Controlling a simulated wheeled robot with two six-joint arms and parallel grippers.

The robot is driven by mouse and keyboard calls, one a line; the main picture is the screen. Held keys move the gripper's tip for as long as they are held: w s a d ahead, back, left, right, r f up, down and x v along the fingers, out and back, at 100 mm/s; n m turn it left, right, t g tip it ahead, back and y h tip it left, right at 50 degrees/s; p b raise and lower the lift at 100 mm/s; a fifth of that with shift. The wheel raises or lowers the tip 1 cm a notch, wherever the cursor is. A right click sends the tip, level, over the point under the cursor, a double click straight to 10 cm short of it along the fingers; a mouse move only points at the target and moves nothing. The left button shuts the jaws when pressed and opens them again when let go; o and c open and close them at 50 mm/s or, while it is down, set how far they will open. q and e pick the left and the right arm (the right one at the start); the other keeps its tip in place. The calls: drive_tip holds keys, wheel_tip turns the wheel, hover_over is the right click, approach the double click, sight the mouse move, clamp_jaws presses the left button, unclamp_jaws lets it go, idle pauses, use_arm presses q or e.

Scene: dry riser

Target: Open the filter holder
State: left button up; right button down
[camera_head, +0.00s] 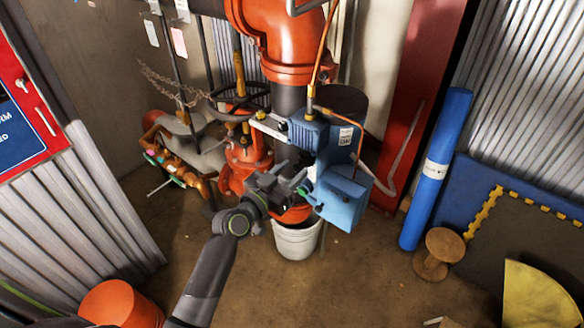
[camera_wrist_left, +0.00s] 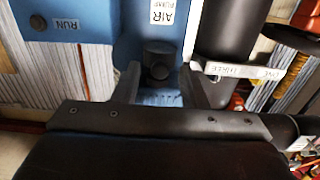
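The blue machine (camera_head: 340,200) stands over a white bucket in the middle of the head view. My left gripper (camera_head: 300,182) is at its left side, and its fingertips are hard to make out there. In the left wrist view the two dark fingers of the left gripper (camera_wrist_left: 158,88) are apart. A round black knob (camera_wrist_left: 158,60) on the blue housing (camera_wrist_left: 100,40) shows between them; I cannot tell whether they touch it. I cannot identify the filter holder with certainty. My right gripper is not in view.
A white bucket (camera_head: 297,240) stands below the machine. Orange pipework (camera_head: 285,35) rises behind it. A blue roll (camera_head: 437,170) and a wooden spool (camera_head: 438,253) stand to the right. In the left wrist view a dark cylinder (camera_wrist_left: 228,35) is right of the fingers.

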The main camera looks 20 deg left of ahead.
use_arm(q)
drive_tip(key=shift+w+d, duration=0.15)
drive_tip(key=shift+w, duration=0.25)
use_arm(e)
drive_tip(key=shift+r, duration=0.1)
use_arm(q)
clamp_jaws()
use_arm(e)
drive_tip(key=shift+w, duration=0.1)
use_arm(q)
drive_tip(key=shift+s, duration=0.1)
